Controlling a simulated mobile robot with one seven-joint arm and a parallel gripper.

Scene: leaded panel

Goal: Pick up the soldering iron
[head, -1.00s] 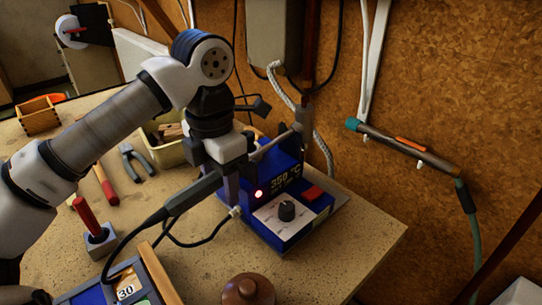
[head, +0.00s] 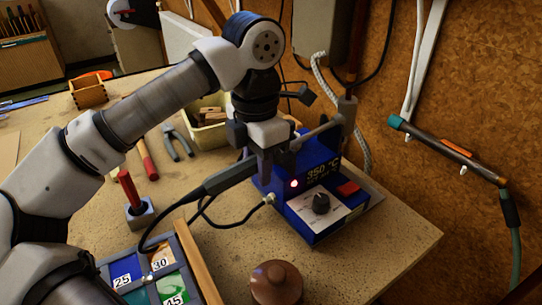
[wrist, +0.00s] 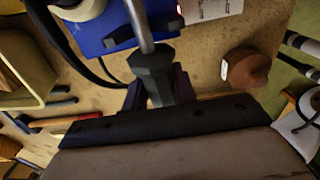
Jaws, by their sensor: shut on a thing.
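The soldering iron (head: 232,174) has a dark handle with a cable at its lower left end and a metal shaft running up to the right. My gripper (head: 272,160) is shut around the handle near the shaft. In the wrist view the iron's handle (wrist: 154,72) sits between the fingers of my gripper (wrist: 160,92), with the shaft pointing up the picture. The shaft's far end meets a dark holder (head: 347,108) behind the blue soldering station (head: 312,222). I cannot tell whether the tip is inside the holder. The station's display reads 350 °C and a red light glows.
A brown lidded pot (head: 276,284) stands in front of the station. A numbered box (head: 187,262) and a red-handled tool in a block (head: 139,213) are at the left. A pale bin (head: 208,135) stands behind. A torch-like tool (head: 446,148) hangs on the cork wall.

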